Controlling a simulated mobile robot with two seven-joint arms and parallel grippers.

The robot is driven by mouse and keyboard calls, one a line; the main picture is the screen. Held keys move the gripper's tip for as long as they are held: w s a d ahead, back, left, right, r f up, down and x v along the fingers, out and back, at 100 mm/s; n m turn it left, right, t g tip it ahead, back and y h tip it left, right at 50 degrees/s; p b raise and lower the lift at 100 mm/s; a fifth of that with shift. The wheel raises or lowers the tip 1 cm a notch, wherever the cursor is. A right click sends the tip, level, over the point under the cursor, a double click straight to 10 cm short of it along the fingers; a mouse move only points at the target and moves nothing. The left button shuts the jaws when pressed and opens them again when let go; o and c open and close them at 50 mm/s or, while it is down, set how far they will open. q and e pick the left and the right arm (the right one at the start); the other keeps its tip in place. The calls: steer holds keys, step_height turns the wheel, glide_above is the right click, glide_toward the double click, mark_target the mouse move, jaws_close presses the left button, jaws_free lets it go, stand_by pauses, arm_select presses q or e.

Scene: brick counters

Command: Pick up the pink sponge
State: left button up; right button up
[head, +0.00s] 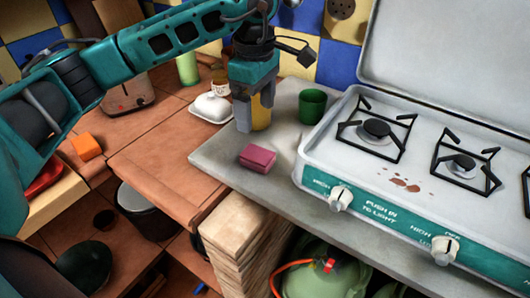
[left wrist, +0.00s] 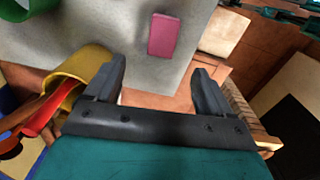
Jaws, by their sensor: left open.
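The pink sponge (head: 257,158) lies on the grey counter, left of the stove, in the head view. It also shows in the left wrist view (left wrist: 163,35), beyond my fingertips and above the middle of the picture. My left gripper (head: 254,118) is above the counter, behind the sponge and apart from it. In the left wrist view its two fingers (left wrist: 158,85) are spread with nothing between them. A yellow cup (head: 261,113) stands right by the fingers; it also shows in the left wrist view (left wrist: 85,75) beside one finger. My right gripper is not in view.
A green cup (head: 312,105) stands behind the sponge, near the white gas stove (head: 325,155). A white butter dish (head: 211,107) is on the brick counter to the left. An orange block (head: 86,146) lies further left.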

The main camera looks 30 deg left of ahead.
mark_target(257, 154)
arm_select(q)
steer(key=f, duration=1.1)
steer(key=shift+s+d+f+p, duration=0.1)
steer(key=shift+s+f+p, duration=0.15)
steer(key=shift+f+p, duration=0.05)
steer(key=c, duration=1.1)
steer(key=shift+r, duration=0.1)
step_height(257, 154, up, 20)
steer(key=shift+f, duration=0.1)
